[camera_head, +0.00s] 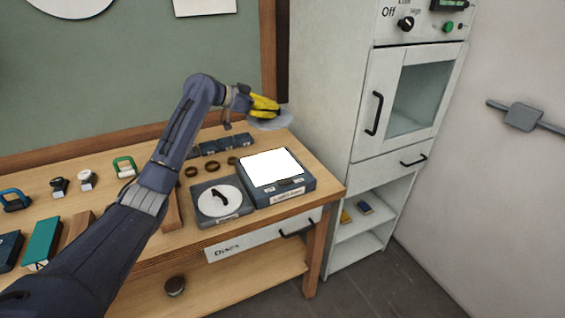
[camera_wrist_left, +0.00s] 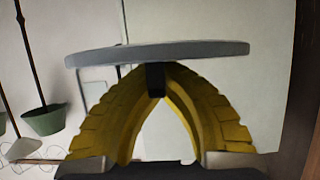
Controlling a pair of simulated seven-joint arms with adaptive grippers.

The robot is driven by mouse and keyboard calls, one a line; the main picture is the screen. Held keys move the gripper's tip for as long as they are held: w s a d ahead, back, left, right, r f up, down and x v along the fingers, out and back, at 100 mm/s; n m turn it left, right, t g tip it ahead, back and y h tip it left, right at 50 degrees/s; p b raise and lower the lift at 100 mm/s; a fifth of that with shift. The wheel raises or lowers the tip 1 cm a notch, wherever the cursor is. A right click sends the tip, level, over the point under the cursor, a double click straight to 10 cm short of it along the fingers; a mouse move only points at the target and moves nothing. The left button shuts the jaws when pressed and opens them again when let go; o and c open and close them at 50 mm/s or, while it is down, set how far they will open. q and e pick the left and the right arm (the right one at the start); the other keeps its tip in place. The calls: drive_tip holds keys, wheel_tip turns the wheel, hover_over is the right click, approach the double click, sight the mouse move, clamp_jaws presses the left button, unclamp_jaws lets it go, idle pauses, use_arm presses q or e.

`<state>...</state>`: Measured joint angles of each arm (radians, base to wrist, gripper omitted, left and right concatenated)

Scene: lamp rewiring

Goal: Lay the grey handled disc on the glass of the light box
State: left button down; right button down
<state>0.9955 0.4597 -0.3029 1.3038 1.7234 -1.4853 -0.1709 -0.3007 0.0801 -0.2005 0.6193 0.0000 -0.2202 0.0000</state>
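My left gripper (camera_head: 265,104) has yellow fingers. It is shut on the black handle of the grey disc (camera_head: 270,121), which hangs in the air above the back right part of the bench. In the left wrist view the grey disc (camera_wrist_left: 160,52) shows edge-on, with its dark handle (camera_wrist_left: 155,80) between the fingertips (camera_wrist_left: 154,88). The light box (camera_head: 258,196) is a blue box with a bright white glass (camera_head: 270,168) on top, at the bench's right end. The glass is bare. The disc is behind and above it, apart from it. My right gripper is not in view.
A grey unit with a white dial and black pointer (camera_head: 220,200) stands left of the light box. Several brown rings (camera_head: 212,167) and dark blocks (camera_head: 208,149) lie behind. A white cabinet (camera_head: 335,110) rises close on the right. Handled pieces and blocks lie at the left.

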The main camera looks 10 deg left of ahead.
sight(273, 165)
use_arm(q)
wheel_tip(273, 165, down, 19)
drive_tip(key=shift+r, duration=0.1)
idle(0.6)
drive_tip(key=c, duration=2.1)
unclamp_jaws()
drive_tip(key=o, duration=0.5)
drive_tip(key=shift+a, duration=0.1)
drive_tip(key=v, duration=1.2)
